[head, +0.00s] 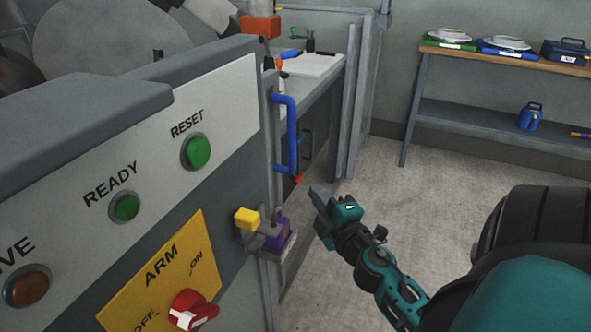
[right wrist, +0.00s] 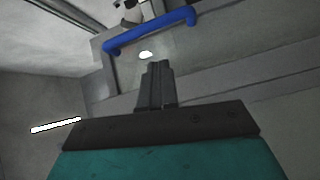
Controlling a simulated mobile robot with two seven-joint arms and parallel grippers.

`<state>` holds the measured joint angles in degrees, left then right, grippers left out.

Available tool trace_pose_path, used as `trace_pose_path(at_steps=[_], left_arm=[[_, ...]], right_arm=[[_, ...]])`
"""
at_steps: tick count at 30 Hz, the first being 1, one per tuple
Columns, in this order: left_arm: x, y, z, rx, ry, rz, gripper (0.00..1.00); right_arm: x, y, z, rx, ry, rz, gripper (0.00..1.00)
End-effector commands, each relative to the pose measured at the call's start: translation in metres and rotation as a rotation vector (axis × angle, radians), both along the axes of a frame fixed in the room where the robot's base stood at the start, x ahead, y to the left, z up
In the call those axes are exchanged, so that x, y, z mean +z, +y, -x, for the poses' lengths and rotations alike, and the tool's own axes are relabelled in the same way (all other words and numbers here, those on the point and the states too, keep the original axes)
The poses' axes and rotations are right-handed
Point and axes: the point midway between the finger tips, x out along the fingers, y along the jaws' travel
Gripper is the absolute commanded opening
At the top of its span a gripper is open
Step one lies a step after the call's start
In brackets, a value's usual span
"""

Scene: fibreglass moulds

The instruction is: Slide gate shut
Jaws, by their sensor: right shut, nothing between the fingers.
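A blue bar handle (head: 291,135) stands upright on a grey frame edge (head: 268,130) beside the control panel. I take this frame to be the gate's, though most of the gate is hidden or edge-on. The handle also shows in the right wrist view (right wrist: 150,32), beyond my fingertips. My right gripper (head: 316,190) is below and to the right of the handle, apart from it. Its fingers are together and empty, as the right wrist view also shows (right wrist: 158,68). My left gripper is out of view.
A latch with a yellow knob (head: 247,218) and a purple block (head: 280,233) juts out near my right gripper. The panel carries a red switch (head: 190,310) and green buttons. A shelf bench (head: 480,119) stands back right. Open floor (head: 375,205) lies between.

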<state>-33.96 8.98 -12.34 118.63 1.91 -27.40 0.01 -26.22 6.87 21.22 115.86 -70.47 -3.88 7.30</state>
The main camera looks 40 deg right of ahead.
Motion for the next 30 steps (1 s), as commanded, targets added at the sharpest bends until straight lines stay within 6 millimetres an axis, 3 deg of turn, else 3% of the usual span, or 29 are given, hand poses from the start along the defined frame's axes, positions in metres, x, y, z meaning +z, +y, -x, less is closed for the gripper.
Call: trace_pose_path(at_steps=[6, 13, 28, 30], left_arm=[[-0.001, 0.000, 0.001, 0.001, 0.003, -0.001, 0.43], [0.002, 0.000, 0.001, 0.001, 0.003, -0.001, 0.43], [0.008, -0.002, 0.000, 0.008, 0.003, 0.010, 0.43], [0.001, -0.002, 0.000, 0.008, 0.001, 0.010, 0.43]], right_arm=[[-0.015, -0.001, -0.003, 0.116, 0.083, 0.161, 0.00], [-0.018, -0.002, -0.016, 0.143, 0.102, 0.190, 0.00], [-0.018, -0.020, -0.105, 0.141, 0.100, 0.188, 0.00], [-0.022, -0.032, -0.111, 0.139, 0.101, 0.191, 0.00]])
